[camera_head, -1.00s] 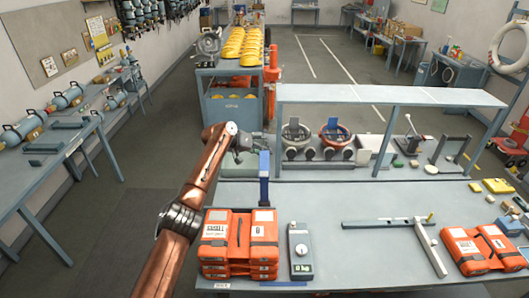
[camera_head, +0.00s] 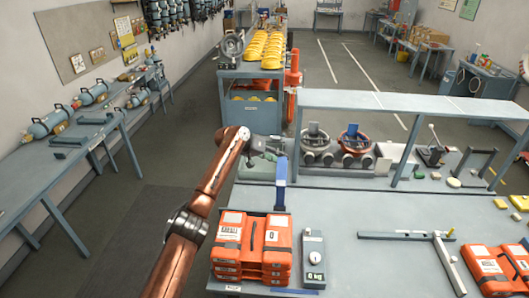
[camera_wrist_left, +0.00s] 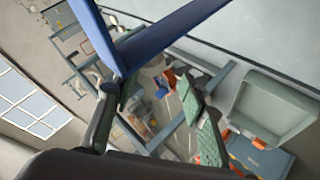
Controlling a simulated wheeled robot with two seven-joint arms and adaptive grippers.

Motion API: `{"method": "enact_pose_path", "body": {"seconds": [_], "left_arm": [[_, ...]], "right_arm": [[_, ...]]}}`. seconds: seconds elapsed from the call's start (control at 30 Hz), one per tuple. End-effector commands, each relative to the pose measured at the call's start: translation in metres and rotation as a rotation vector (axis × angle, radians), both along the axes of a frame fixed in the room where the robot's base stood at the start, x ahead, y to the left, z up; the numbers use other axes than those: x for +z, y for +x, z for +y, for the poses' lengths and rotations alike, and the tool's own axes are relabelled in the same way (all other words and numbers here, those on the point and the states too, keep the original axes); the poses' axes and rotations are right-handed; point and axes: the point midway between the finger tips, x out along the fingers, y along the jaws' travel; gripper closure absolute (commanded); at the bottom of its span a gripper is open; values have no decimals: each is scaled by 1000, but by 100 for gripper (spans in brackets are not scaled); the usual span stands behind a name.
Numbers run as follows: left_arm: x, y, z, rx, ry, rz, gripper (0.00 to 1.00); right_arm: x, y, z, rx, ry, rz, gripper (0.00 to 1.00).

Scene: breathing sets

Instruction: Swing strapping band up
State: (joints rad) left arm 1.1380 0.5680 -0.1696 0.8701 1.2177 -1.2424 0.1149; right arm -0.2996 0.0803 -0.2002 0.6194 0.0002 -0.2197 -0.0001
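The blue strapping band (camera_head: 281,183) stands nearly upright on the bench behind the stacked orange packs, leaning slightly. My left gripper (camera_head: 270,154) is at its upper end, coming from the left. In the left wrist view, the blue band (camera_wrist_left: 172,36) crosses the top and bends near one finger. The left gripper's fingers (camera_wrist_left: 160,105) are spread wide, with green pads. The band is close to the left finger; whether it touches is unclear. My right gripper is not in view.
Stacked orange packs (camera_head: 252,232) and a grey scale (camera_head: 313,258) stand at the near left of the bench (camera_head: 345,205).

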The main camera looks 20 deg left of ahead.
Motion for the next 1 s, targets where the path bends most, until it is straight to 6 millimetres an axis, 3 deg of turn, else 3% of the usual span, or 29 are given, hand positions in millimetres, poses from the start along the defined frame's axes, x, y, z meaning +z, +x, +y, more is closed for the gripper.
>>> {"method": "enact_pose_path", "body": {"seconds": [0.13,0.4,1.0], "left_arm": [[21,-18,25,7,4,-6,62],[49,-44,49,5,3,-6,62],[56,-50,54,3,2,-7,62]], "right_arm": [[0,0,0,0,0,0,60],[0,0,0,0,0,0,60],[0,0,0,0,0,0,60]]}}
